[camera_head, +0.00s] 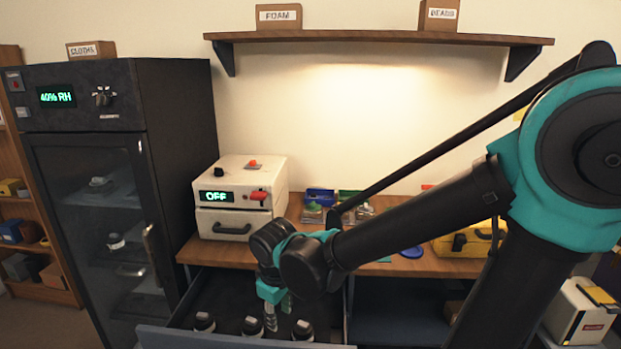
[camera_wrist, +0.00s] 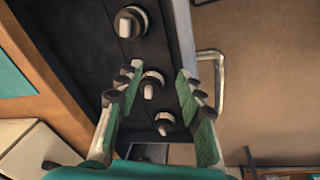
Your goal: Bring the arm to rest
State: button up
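My arm reaches down from the right in the head view. My gripper (camera_head: 277,314) hangs over the open drawer (camera_head: 184,318) at the front of the bench. In the wrist view my gripper (camera_wrist: 160,77) has its green-padded fingers spread apart, with nothing held between them. Small dark cylinders with pale tops stand in a row in the drawer: a left one (camera_head: 203,322), a middle one (camera_head: 252,327) and a right one (camera_head: 303,331). The wrist view shows them below and between the fingers, the middle one (camera_wrist: 150,86) close to the left fingertip; I cannot tell the height gap.
A dark cabinet (camera_head: 182,120) with a glass door stands at left. A white box reading OFF (camera_head: 240,180) sits on the bench (camera_head: 420,266). A yellow case (camera_head: 468,240) is at right. A shelf (camera_head: 380,37) spans the wall above. The drawer handle (camera_wrist: 221,85) shows in the wrist view.

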jog(key=w+d+f+m+t, duration=0.1)
jog(key=d+m, duration=0.5)
jog(key=d, duration=0.7)
jog(key=d+f+m+t, duration=0.1)
jog(key=d+f+m, duration=0.2)
jog(key=d, duration=1.1)
jog(key=m, duration=0.2)
jog(key=shift+w+f+m, duration=0.25)
jog(key=shift+w+m, duration=0.1)
jog(key=shift+m, duration=0.05)
